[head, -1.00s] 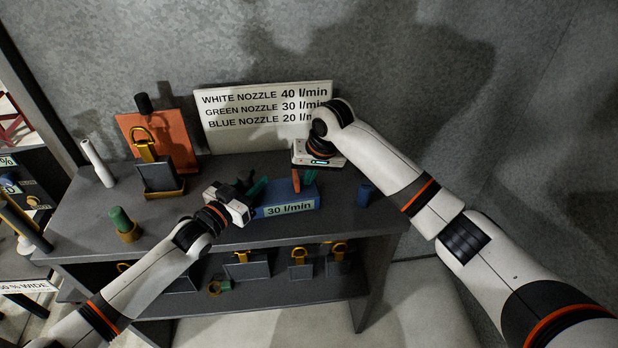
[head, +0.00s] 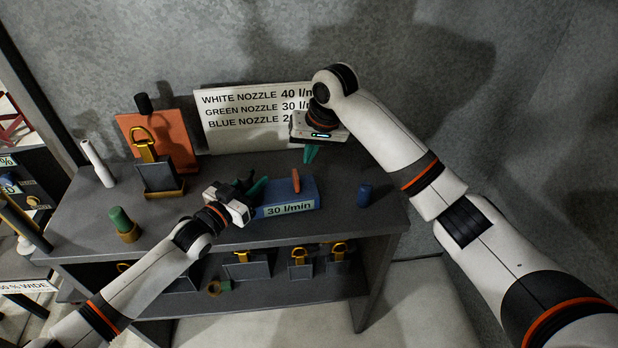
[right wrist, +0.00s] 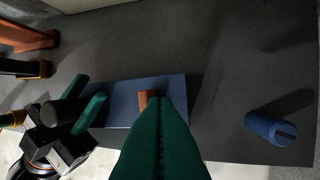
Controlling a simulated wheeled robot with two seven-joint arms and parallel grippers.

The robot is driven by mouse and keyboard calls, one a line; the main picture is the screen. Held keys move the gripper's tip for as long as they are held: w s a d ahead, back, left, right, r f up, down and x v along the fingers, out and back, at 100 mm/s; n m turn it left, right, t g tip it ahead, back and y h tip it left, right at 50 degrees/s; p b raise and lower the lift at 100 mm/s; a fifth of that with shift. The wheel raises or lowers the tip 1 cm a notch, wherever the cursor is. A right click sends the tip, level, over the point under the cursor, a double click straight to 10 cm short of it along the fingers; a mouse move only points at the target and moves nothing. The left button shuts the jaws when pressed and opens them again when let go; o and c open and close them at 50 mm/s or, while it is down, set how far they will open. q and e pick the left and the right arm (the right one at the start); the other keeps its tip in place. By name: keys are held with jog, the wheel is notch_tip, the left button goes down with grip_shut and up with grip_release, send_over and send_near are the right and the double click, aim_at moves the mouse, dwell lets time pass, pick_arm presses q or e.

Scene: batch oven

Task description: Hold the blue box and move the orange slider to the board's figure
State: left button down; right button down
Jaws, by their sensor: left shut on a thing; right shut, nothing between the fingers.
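The blue box (head: 272,210) lies on the grey shelf top with a "30 l/min" label on its front. The orange slider (head: 296,181) stands up from the box's top, right of its middle. The slider also shows in the right wrist view (right wrist: 146,98), partly hidden behind my fingers.
A blue cylinder (head: 364,192) stands right of the box. A green cylinder in a yellow base (head: 123,225), a white tube (head: 98,163) and an orange panel (head: 178,135) stand to the left. The shelf's right end is mostly clear.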

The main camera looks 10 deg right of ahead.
pick_arm(q)
jog(key=shift+f, duration=0.2)
jog(key=c, duration=1)
grip_release()
jog(key=shift+r, duration=0.1)
jog(key=shift+o, duration=0.2)
jog(key=v, duration=1.2)
jog(key=shift+a, duration=0.1)
